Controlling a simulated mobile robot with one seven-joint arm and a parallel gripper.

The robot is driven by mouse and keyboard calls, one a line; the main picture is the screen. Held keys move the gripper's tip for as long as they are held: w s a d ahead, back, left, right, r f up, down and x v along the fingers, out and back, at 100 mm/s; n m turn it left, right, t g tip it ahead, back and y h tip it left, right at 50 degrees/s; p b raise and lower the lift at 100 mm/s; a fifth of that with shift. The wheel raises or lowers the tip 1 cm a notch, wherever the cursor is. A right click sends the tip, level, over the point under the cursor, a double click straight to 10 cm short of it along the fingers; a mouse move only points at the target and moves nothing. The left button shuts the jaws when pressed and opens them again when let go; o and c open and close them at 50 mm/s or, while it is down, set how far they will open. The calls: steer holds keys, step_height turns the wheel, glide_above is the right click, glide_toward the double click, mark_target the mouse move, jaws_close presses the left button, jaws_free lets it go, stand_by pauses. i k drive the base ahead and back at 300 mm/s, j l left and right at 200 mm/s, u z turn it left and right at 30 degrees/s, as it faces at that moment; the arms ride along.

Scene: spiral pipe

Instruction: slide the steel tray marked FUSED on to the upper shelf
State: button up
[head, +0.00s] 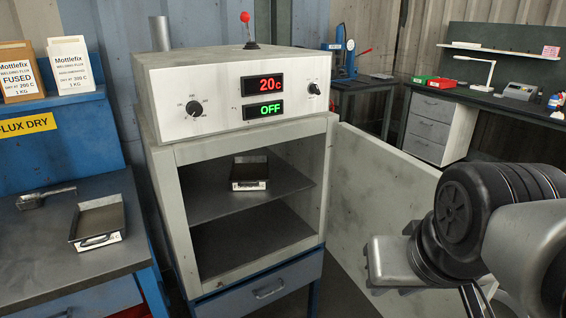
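A steel tray (98,219) sits on the bench at the left, with a white label on its near end. A second tray (250,170) is on the upper shelf (205,203) of the oven, also with a white label at its front. Both labels are too small to read, so I cannot tell which tray is marked FUSED. The oven (160,180) stands with its door (375,185) swung wide open to the right. My arm fills the lower right, in front of the door. Dark parts of my gripper (470,302) show at the bottom edge, mostly cut off.
The lower shelf (240,242) is empty. The oven display reads 20C and OFF. A metal scoop (45,198) lies on the bench left of the tray. Two flux bags, one marked FUSED (18,75), stand on the blue ledge. A drawer (265,290) is shut below the oven.

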mark_target(246, 172)
steer(key=u, duration=1.6)
steer(key=i, duration=0.45)
steer(key=i+l, duration=0.4)
steer(key=l, duration=0.1)
